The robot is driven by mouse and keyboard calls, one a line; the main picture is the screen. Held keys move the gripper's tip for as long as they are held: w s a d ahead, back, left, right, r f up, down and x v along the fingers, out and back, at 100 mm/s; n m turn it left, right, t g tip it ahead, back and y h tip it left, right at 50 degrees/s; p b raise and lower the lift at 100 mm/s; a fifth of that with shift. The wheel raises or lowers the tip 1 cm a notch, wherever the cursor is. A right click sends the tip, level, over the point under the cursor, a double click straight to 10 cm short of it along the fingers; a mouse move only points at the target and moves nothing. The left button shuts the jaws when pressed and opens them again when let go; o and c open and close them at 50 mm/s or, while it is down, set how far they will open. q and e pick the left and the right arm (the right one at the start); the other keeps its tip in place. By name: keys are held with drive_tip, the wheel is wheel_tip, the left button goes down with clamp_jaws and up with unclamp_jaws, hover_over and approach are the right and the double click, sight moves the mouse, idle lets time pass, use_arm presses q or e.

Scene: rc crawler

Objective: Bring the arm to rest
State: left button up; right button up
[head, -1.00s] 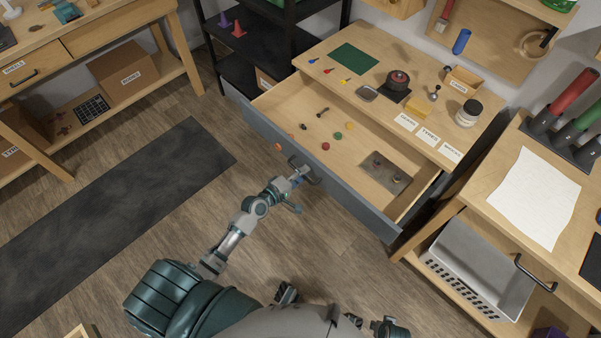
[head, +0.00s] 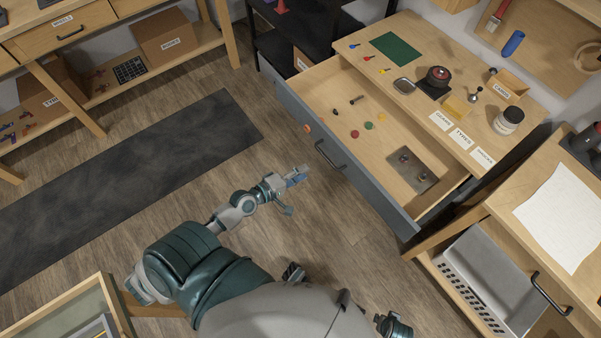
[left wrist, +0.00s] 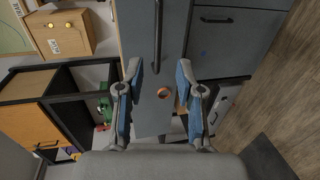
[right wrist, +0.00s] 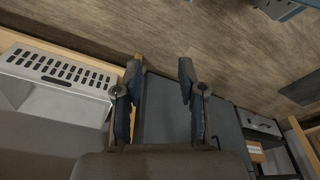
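My left gripper (head: 298,176) is in front of the open drawer, apart from its black handle (head: 330,155). In the left wrist view my left gripper (left wrist: 159,72) has its two fingers spread with nothing between them. The grey drawer front (head: 355,180) is behind them there, with an orange round spot (left wrist: 164,92). In the right wrist view my right gripper (right wrist: 161,66) also has its fingers spread and empty, above the floor and a grey panel. In the head view the right gripper cannot be made out clearly.
The pulled-out drawer holds small coloured parts (head: 369,125) and a metal plate (head: 411,169). At the right is a bench with a white sheet (head: 562,212) and a grey basket (head: 490,278). A dark mat (head: 130,180) lies on the floor. An open wooden box (head: 68,312) is lower left.

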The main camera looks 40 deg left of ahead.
use_arm(q)
drive_tip(key=shift+a+f, duration=0.1)
drive_tip(key=shift+a, duration=0.2)
use_arm(e)
drive_tip(key=shift+a, duration=0.3)
use_arm(q)
drive_tip(key=s+d+f+m+g+y+p, duration=0.1)
drive_tip(key=s+f+m+g, duration=0.25)
drive_tip(key=f, duration=0.55)
drive_tip(key=s+d+f+m+g+y+p, duration=0.1)
drive_tip(key=s+d+f+m+g, duration=0.2)
drive_tip(key=f, duration=0.5)
drive_tip(key=s+d+f+m+g+y+p, duration=0.1)
drive_tip(key=s+f+m+g, duration=0.5)
drive_tip(key=s+f, duration=0.9)
drive_tip(key=s+d+m+y, duration=0.1)
drive_tip(key=s+m+y, duration=0.1)
drive_tip(key=s+m, duration=0.1)
drive_tip(key=shift+f+m+p, duration=0.3)
drive_tip(key=shift+m+p, duration=0.05)
drive_tip(key=shift+p, duration=0.05)
use_arm(e)
drive_tip(key=s+f, duration=0.4)
drive_tip(key=f, duration=0.5)
drive_tip(key=shift+d, duration=0.45)
